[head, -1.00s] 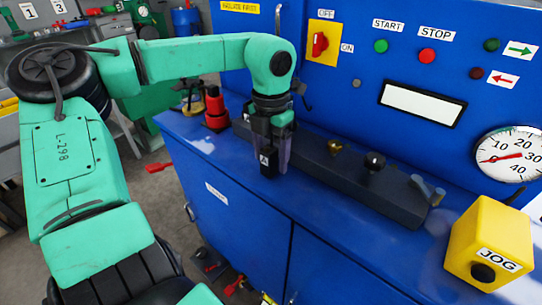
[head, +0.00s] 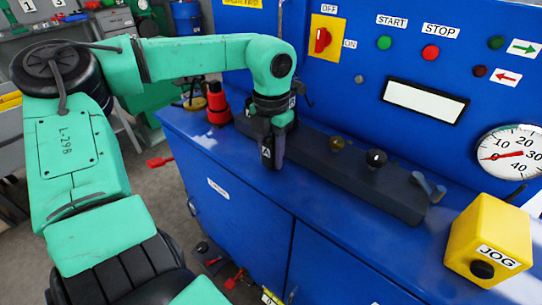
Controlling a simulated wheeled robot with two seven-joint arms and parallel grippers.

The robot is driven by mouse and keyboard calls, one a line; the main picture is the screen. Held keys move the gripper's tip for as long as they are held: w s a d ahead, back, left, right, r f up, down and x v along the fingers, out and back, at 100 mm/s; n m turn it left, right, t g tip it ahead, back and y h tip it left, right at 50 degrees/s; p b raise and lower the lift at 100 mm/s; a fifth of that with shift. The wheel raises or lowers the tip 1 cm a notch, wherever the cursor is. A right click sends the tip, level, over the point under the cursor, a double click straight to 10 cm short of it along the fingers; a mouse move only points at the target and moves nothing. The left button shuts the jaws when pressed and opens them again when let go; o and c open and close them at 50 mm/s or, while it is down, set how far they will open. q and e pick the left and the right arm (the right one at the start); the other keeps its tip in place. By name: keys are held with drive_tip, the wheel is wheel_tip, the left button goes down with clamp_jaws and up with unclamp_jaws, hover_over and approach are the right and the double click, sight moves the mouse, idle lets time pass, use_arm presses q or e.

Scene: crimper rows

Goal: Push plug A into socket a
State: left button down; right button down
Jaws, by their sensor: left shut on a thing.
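Plug A, a dark block with a white "A" label (head: 266,153), is held upright in my left gripper (head: 272,150), which is shut on it. The gripper points down, over the near edge of a long dark bar (head: 325,165) on the blue bench top. Whether the plug touches the bar, I cannot tell. Socket a is not identifiable; the gripper and arm hide part of the bar. My right gripper is not in view.
A brass knob (head: 337,143), a black knob (head: 376,158) and a grey lever (head: 428,187) stand along the bar. A red and black part (head: 217,106) is left of the gripper. A yellow JOG box (head: 489,240) stands at the right. The bench front strip is clear.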

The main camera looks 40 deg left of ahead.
sight(271, 140)
use_arm(q)
wheel_tip(271, 140, up, 19)
drive_tip(key=shift+b, duration=0.45)
drive_tip(key=shift+f, duration=0.15)
